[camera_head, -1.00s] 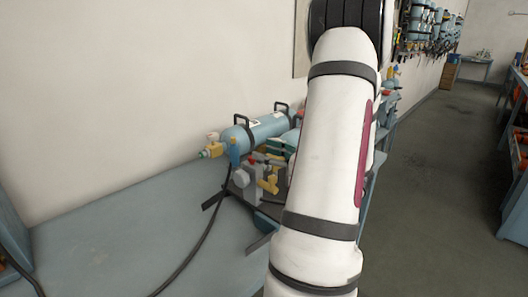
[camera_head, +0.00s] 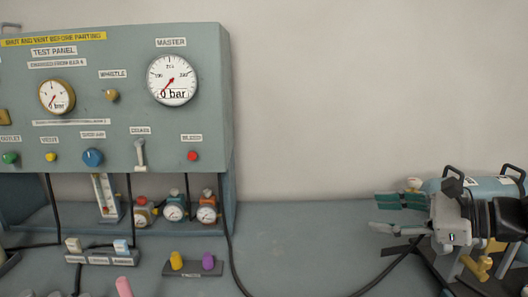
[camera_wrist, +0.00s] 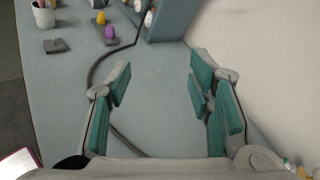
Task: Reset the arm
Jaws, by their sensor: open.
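My gripper (camera_head: 379,214) reaches in from the right edge of the head view, its teal finger pads spread apart. It points left over the blue bench top (camera_head: 290,235).
A grey test panel (camera_head: 120,125) with a master gauge (camera_head: 172,80) reading 0 bar stands at the left. Small gauges (camera_head: 173,213) sit beneath it. A holder with yellow and purple plugs (camera_head: 193,266) is on the bench. The middle of the bench is mostly clear.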

